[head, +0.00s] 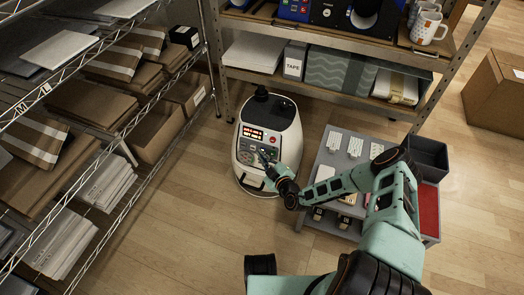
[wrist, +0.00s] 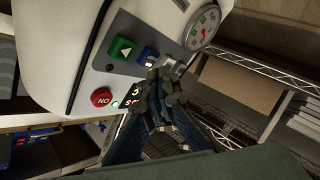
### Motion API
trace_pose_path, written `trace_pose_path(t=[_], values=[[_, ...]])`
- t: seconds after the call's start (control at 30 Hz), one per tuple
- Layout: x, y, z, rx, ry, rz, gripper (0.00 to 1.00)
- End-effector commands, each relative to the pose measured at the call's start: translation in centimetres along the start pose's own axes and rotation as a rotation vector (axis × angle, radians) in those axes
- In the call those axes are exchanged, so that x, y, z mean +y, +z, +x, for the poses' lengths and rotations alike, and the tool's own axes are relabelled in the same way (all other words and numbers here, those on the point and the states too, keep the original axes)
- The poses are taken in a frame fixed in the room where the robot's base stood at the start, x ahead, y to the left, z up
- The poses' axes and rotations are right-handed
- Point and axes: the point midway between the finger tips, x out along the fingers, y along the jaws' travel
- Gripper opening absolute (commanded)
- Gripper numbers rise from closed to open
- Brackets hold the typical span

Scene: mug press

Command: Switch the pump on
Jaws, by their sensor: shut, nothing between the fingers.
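The white machine (head: 247,150), the likely pump, stands on the floor with a dark control panel and lit red display (head: 253,133). In the wrist view its face shows a green button (wrist: 122,47) with a white triangle, a blue button (wrist: 149,55), a round red button (wrist: 102,97) with white letters that read "NO" in this view, and a round gauge (wrist: 203,27). My gripper (head: 262,158) is shut and empty at the panel. In the wrist view its fingertips (wrist: 167,74) are close to the blue button; I cannot tell whether they touch the panel. My fingers hide part of the panel.
A wire rack (head: 110,120) with boxes and envelopes stands at the left. A shelf (head: 330,82) with mugs and boxes stands behind the machine. A grey cart (head: 345,165) with bins is at the right, under my arm. Wooden floor lies open in front.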

Motion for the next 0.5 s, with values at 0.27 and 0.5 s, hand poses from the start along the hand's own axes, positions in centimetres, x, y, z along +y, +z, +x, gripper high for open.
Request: trace_pose_path(t=[0.27,0.5], values=[[-0.5,-0.7,-0.8,-0.001,-0.003,0.002,0.0],[-1.7,-2.0,-2.5,0.0,-0.001,0.003,0.0]])
